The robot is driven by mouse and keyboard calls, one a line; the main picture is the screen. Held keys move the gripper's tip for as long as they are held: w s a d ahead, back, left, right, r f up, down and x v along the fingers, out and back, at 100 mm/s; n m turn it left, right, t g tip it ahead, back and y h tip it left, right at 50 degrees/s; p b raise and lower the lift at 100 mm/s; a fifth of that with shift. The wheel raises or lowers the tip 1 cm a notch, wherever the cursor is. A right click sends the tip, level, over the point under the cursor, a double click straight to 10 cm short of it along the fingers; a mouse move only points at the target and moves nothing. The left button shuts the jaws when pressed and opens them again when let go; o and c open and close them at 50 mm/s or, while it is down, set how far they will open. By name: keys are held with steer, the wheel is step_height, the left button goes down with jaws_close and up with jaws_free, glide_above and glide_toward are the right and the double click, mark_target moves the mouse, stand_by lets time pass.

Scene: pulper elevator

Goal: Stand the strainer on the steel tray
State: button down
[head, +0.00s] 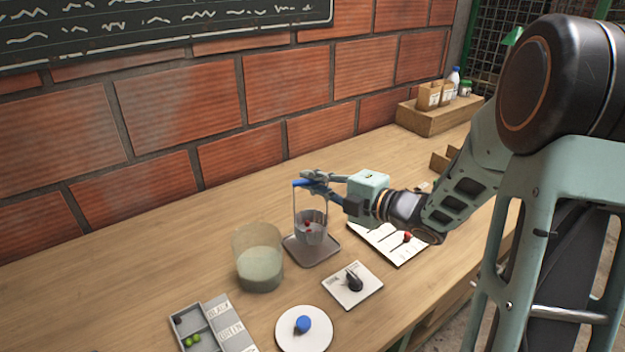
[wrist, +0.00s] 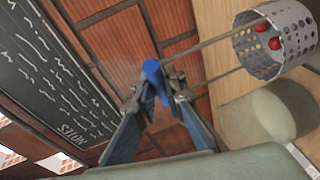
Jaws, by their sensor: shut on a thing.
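The strainer (head: 311,232) is a perforated grey metal basket on a tall wire handle with a blue grip. Red berries lie inside it. My gripper (head: 308,180) is shut on the blue grip, and the basket hangs upright below. The steel tray (head: 326,254) is a small grey square tray on the bench, directly under the basket in the head view. I cannot tell whether the basket's bottom touches the tray. In the wrist view, my gripper (wrist: 157,88) pinches the blue grip, and the strainer (wrist: 270,45) shows at upper right.
A glass jar of cloudy liquid (head: 259,262) stands close left of the tray. A dial plate (head: 340,293), a white plate with a blue knob (head: 303,335), a marked card (head: 375,245) and a sorting box (head: 200,318) lie nearby. The brick wall (head: 180,90) is behind.

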steer(key=shift+f+b, duration=1.6)
steer(key=shift+f, duration=0.25)
steer(key=c, duration=1.9)
jaws_free()
steer(key=shift+c, duration=0.2)
steer(key=v, duration=1.2)
